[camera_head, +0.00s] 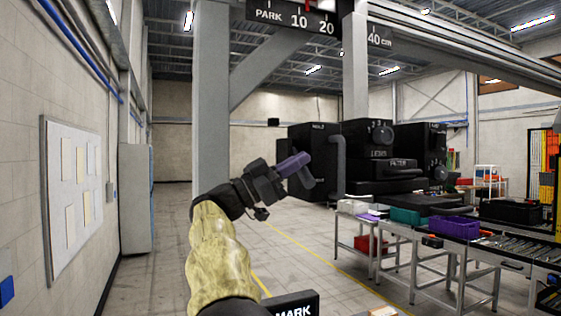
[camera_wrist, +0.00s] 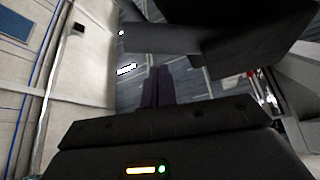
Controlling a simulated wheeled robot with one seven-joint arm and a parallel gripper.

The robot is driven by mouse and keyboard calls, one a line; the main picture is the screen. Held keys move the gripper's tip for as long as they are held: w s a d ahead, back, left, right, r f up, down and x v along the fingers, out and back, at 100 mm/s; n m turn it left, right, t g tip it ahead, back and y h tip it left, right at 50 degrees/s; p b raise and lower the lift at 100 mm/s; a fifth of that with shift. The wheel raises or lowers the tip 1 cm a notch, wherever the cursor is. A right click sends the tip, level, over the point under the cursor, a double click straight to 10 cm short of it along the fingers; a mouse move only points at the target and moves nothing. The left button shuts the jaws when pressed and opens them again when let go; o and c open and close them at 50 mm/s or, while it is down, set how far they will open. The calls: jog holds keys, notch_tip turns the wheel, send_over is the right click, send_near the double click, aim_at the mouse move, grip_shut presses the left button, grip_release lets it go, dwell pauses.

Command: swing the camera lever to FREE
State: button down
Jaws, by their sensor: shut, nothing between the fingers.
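The black camera unit (camera_head: 365,150) hangs right of centre, with dials and small labels, one reading FILTER. A dark grey bent bar (camera_head: 338,165), which looks like the lever, hangs down on its left part. I cannot make out a FREE mark. My gripper (camera_head: 308,158) is shut and empty, its purple fingers pointing up and right, just left of the bar in the picture. I cannot tell whether they touch it. In the wrist view the shut fingers (camera_wrist: 158,72) stand below a dark overhanging part (camera_wrist: 165,38), which I cannot identify for sure.
A grey post (camera_head: 355,75) and diagonal brace stand behind the unit. A scale sign (camera_head: 293,18) reads PARK, 10, 20. A workbench (camera_head: 450,240) with a purple bin (camera_head: 453,227) and a teal bin (camera_head: 405,216) stands at right. The floor at left is clear.

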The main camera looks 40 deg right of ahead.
jog(key=shift+w+d+f+b, duration=0.1)
jog(key=shift+w+f+b, duration=0.15)
jog(key=shift+f, duration=0.3)
jog(key=shift+w+f+b, duration=0.1)
jog(key=shift+f+b, duration=0.15)
jog(key=shift+f, duration=0.3)
jog(key=w+a+b, duration=0.1)
jog(key=w+a, duration=0.2)
jog(key=a, duration=0.6)
jog(key=shift+w+f, duration=0.25)
jog(key=shift+f, duration=0.2)
